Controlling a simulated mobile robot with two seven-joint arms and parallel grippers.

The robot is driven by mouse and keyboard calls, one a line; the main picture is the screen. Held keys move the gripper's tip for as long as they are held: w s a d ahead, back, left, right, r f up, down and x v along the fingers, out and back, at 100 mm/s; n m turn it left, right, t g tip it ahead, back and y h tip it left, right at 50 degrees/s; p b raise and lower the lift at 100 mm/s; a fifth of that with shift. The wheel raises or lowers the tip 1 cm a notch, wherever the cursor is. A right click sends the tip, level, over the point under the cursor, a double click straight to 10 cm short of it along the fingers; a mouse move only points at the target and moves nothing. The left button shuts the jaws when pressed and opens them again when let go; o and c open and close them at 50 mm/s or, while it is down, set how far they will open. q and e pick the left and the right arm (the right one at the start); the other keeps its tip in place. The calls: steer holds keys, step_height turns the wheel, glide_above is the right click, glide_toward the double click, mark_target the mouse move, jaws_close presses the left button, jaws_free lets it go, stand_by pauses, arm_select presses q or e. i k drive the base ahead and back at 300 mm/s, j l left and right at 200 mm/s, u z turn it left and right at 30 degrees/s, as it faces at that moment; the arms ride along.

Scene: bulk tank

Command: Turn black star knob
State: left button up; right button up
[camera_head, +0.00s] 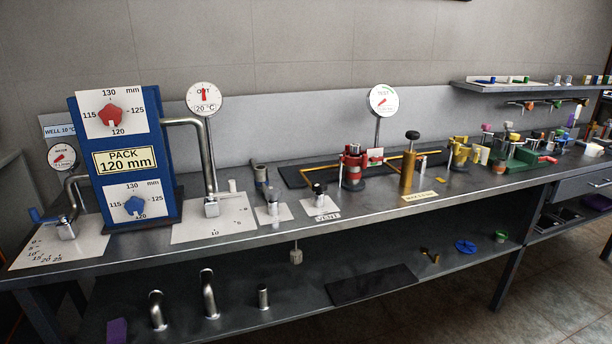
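A small black knob (319,188) sits on a short metal stem on a white plate with a label that seems to read VENT, near the bench front. Its lobes are too small to make out clearly. Another black knob (412,135) tops the upright yellow cylinder (407,172) further right. A dark grey knob or valve (272,192) stands on a white plate left of the VENT one. I cannot tell for certain which is the star knob. Neither of my grippers shows in this view.
The blue PACK 120 mm panel (126,162) stands at left beside bent metal pipes (204,150). Crowded coloured fittings fill the right end. The lower shelf (372,284) holds loose pipes and parts.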

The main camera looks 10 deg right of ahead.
mark_target(319, 186)
steer(key=i+j, duration=0.3)
steer(key=i, duration=0.2)
steer(key=i+j, duration=0.25)
steer(key=i, duration=0.2)
